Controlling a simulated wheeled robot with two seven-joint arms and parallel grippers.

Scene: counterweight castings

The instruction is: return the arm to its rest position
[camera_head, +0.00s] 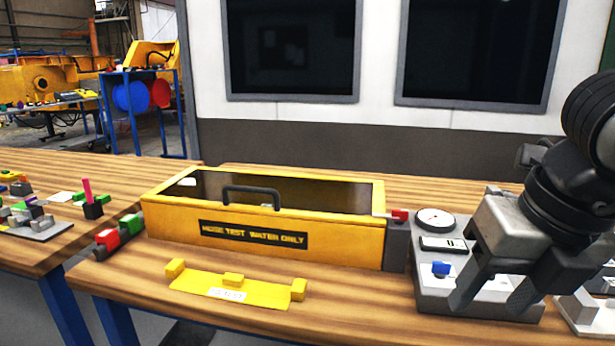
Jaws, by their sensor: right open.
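My right arm comes in from the right edge, and its gripper (490,298) hangs over the grey panel with a gauge, its two fingers pointing down and apart. Nothing shows between the fingers. I cannot tell whether the fingertips touch the panel. The gripper hides the right part of the panel. My left gripper is not in view.
A grey panel (428,285) carries a round gauge (435,219) and a blue knob (441,268). A yellow box (170,222) with a dark lid and black handle stands mid-table. A yellow bracket (262,294) lies in front.

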